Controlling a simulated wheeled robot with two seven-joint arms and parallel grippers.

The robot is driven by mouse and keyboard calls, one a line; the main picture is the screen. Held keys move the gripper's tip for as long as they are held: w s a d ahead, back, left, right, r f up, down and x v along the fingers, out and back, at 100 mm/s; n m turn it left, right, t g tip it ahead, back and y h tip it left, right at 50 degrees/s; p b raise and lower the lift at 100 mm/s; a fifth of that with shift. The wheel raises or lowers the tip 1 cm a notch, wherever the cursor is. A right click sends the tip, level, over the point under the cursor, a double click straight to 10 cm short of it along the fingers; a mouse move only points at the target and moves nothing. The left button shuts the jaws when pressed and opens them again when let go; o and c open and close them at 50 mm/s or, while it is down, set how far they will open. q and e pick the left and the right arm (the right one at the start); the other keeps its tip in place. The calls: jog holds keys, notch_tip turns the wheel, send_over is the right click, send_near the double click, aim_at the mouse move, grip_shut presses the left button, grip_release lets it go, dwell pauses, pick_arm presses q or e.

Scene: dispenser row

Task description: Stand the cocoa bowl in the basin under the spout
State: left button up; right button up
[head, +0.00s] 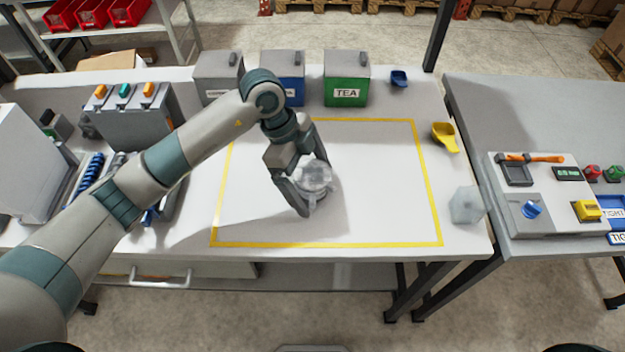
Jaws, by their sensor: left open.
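My left gripper (316,188) is over the middle of the white table. Its fingers are open, one on either side of a small clear or grey vessel (313,174). I cannot tell whether the fingers touch it, or whether it is the cocoa bowl. A grey canister (218,85), a blue canister (290,92) partly behind my arm and a green canister (346,85) labelled TEA stand along the back. The grey and blue labels are too small or covered to read. I cannot make out a basin or spout for certain. My right gripper is not in view.
A yellow scoop (445,136) and a blue scoop (399,78) lie right of the canisters. A pale translucent cup (467,205) stands near the right edge. A grey unit with coloured buttons (127,110) stands left. The yellow-taped area (385,205) is otherwise clear.

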aim_at(312, 171)
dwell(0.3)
pick_arm(q)
jog(key=c, duration=1.2)
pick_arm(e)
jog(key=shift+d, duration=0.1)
pick_arm(q)
jog(key=shift+r, duration=0.15)
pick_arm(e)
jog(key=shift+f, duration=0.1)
